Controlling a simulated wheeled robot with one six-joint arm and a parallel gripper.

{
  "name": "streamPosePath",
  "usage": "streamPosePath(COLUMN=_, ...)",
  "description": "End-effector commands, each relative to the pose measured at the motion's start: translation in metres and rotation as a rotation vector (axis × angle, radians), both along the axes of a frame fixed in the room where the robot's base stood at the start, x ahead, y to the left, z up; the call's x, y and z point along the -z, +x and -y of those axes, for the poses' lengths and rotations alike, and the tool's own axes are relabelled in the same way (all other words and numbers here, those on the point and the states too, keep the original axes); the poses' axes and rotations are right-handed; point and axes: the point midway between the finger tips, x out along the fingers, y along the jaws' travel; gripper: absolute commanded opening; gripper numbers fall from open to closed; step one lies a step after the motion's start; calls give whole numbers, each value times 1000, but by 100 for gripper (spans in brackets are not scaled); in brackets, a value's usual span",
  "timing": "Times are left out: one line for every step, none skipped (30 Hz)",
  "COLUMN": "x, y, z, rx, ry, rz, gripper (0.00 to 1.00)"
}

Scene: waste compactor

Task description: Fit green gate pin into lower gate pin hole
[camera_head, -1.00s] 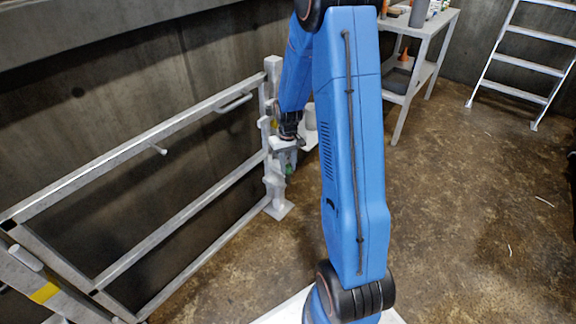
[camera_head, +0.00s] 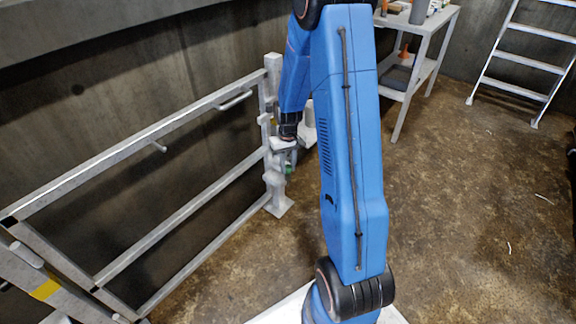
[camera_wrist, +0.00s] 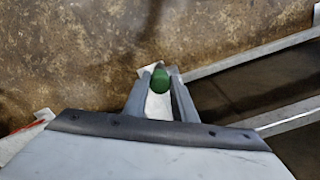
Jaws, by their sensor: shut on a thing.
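My gripper (camera_head: 287,160) is beside the gate post (camera_head: 271,92) in the head view, pointing down near its lower part. It is shut on the green gate pin (camera_wrist: 160,80), which shows between the two fingers in the wrist view. In the head view only a small green part of the pin (camera_head: 290,169) shows below the gripper. The pin is close to the post's lower bracket (camera_head: 273,178). The lower gate pin hole is hidden, and I cannot tell whether the pin touches the post.
The grey gate (camera_head: 150,137) reaches from the post to the front left along a concrete wall. A workbench (camera_head: 425,45) with several items stands at the back, and a ladder (camera_head: 520,60) at the back right. The floor on the right is mostly clear.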

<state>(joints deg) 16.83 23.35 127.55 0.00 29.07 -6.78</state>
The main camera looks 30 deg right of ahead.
Motion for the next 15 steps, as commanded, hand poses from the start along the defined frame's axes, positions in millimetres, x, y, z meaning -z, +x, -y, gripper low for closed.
streamPosePath(x=1, y=0, z=0, rx=0, ry=0, rz=-1, gripper=3)
streamPosePath(x=2, y=0, z=0, rx=0, ry=0, rz=-1, gripper=3)
streamPosePath(x=2, y=0, z=0, rx=0, ry=0, rz=0, gripper=3)
streamPosePath(x=2, y=0, z=0, rx=0, ry=0, rz=0, gripper=3)
streamPosePath(x=2, y=0, z=0, rx=0, ry=0, rz=0, gripper=3)
streamPosePath(x=2, y=0, z=0, rx=0, ry=0, rz=0, gripper=3)
streamPosePath(x=2, y=0, z=0, rx=0, ry=0, rz=0, gripper=3)
streamPosePath(x=2, y=0, z=0, rx=0, ry=0, rz=0, gripper=3)
streamPosePath(x=2, y=0, z=0, rx=0, ry=0, rz=-1, gripper=3)
streamPosePath(x=2, y=0, z=0, rx=0, ry=0, rz=-1, gripper=3)
streamPosePath(x=2, y=0, z=0, rx=0, ry=0, rz=-1, gripper=3)
streamPosePath(x=2, y=0, z=0, rx=0, ry=0, rz=-1, gripper=3)
streamPosePath(x=2, y=0, z=0, rx=0, ry=0, rz=-1, gripper=31)
streamPosePath(x=2, y=0, z=0, rx=0, ry=0, rz=-1, gripper=38)
streamPosePath(x=2, y=0, z=0, rx=0, ry=0, rz=-1, gripper=46)
